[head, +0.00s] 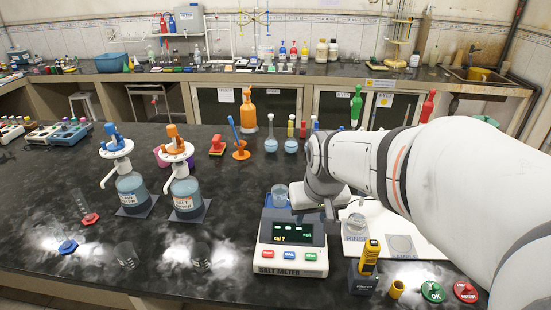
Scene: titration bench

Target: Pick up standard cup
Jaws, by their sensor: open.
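A small clear cup (357,222) stands at the left end of a white tray (430,248), beside a blue label that I cannot read surely. A second small cup (279,196), with bluish contents, stands on top of the salt meter (292,243). My gripper (318,207) is open and points down between the two cups, above the back right of the meter. Its fingers are small and partly hidden by my wrist. I cannot tell whether it touches either cup.
A yellow handheld probe (369,257) stands in front of the tray. Green (433,292) and red (465,291) buttons lie at the front right. Two pump bottles (132,188) (187,195) stand at the left.

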